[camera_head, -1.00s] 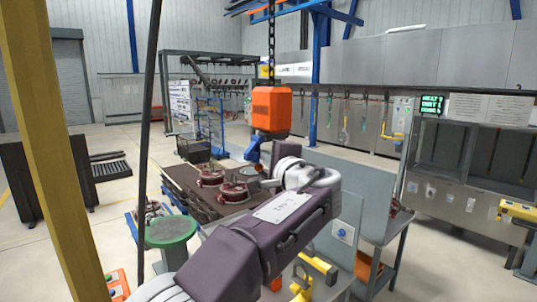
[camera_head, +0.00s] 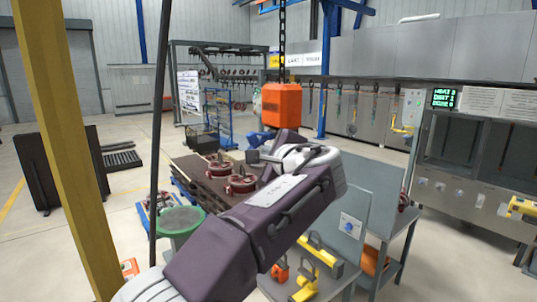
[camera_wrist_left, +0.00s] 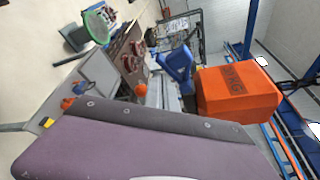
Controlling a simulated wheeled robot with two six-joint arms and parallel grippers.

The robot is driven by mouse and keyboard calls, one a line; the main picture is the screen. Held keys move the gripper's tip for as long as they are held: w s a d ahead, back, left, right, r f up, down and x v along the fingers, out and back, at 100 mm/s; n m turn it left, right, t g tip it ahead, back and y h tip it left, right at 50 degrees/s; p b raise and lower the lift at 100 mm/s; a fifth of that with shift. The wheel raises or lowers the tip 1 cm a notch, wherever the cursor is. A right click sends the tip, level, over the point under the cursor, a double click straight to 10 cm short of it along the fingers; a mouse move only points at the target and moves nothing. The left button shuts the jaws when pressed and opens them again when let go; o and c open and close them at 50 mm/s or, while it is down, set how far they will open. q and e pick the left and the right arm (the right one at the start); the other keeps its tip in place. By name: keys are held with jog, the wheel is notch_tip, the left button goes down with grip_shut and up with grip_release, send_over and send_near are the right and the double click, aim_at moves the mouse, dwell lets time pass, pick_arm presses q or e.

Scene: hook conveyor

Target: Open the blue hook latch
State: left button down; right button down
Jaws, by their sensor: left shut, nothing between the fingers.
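The blue hook (camera_head: 257,138) hangs under the orange hoist block (camera_head: 281,106) on a chain, with its lower part partly hidden behind my left wrist in the head view. In the left wrist view the blue hook (camera_wrist_left: 176,68) shows large, tilted by the camera, beside the orange block (camera_wrist_left: 238,90). Its latch cannot be told apart clearly. My left gripper (camera_head: 254,157) is shut and empty, just below the hook in the head view and apart from it as far as I can see. Its fingers do not show in the wrist view. My right gripper is not in view.
A dark table (camera_head: 205,181) with red round parts (camera_head: 241,183) stands beyond my arm. A green round stool (camera_head: 180,221) is at left, near a yellow post (camera_head: 62,150). A grey workbench (camera_head: 345,268) with yellow and orange tools lies at lower right.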

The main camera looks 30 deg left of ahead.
aim_at(257, 137)
pick_arm(q)
jog(key=shift+s+a+r+p, duration=0.15)
jog(key=shift+s+r+p, duration=0.15)
jog(key=shift+r, duration=0.3)
jog(key=shift+s+a+r+p, duration=0.1)
jog(key=shift+s+r+p, duration=0.15)
jog(key=shift+r, duration=0.3)
jog(key=shift+r+p, duration=0.35)
jog(key=shift+p, duration=0.3)
jog(key=shift+s+r+m+g+p, duration=0.15)
jog(key=shift+r+m+g+p, duration=0.3)
jog(key=shift+m+p, duration=0.85)
